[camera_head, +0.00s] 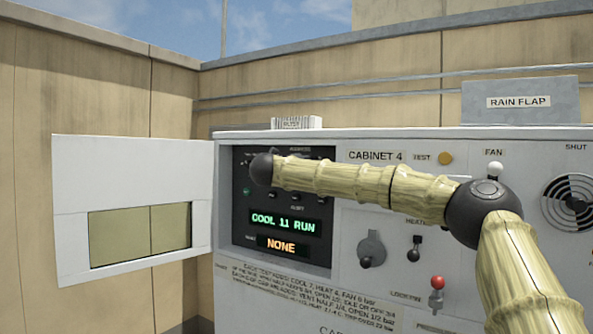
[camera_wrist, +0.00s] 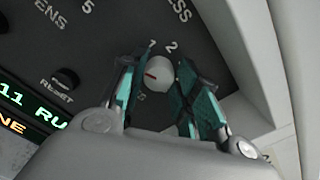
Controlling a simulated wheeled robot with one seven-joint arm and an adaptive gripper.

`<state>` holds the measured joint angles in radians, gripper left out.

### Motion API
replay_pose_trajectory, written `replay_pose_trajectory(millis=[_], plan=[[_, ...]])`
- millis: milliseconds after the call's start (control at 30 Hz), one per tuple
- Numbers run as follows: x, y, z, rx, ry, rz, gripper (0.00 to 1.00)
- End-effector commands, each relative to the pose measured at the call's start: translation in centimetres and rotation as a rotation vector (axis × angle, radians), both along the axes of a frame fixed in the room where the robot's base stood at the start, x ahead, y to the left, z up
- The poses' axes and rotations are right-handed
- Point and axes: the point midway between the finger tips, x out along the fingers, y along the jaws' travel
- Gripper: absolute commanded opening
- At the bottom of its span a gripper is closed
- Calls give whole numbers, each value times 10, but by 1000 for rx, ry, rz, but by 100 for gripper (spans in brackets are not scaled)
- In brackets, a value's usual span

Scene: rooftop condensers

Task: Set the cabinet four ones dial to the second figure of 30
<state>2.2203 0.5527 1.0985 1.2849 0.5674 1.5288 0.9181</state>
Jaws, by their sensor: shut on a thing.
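In the wrist view, a small round white dial (camera_wrist: 158,73) sits on a dark panel. Its red mark is on its left side, and the figures 1 and 2 show above it. The word naming this dial is not visible. My gripper (camera_wrist: 160,92) has its teal-padded fingers on either side of the dial and is shut on it. In the head view, the dark control panel (camera_head: 240,220) of cabinet 4 (camera_head: 395,176) has a green display (camera_head: 283,224) reading COOL 11 RUN and an orange one reading NONE (camera_head: 281,246). My arm hides the dial and gripper there.
A white door (camera_head: 130,150) with a window stands open at the panel's left. A RESET button (camera_wrist: 65,80) is left of the dial. A pale wall (camera_wrist: 235,60) rises close right of my fingers. A grey lever knob (camera_head: 371,247) and red-tipped switch (camera_head: 437,284) are on the cabinet front.

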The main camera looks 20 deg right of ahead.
Motion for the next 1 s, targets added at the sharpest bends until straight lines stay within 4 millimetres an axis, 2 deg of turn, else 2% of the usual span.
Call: replay_pose_trajectory(millis=[733, 767, 800, 867, 1000], plan=[[-6, -12, 0, -49, 71, -4, 7], [-6, -12, 0, -48, 71, -4, 35], [-6, -13, -1, -48, 71, -4, 42], [-6, -12, 0, -48, 71, -4, 53], [-5, -10, 0, -49, 71, -1, 53]])
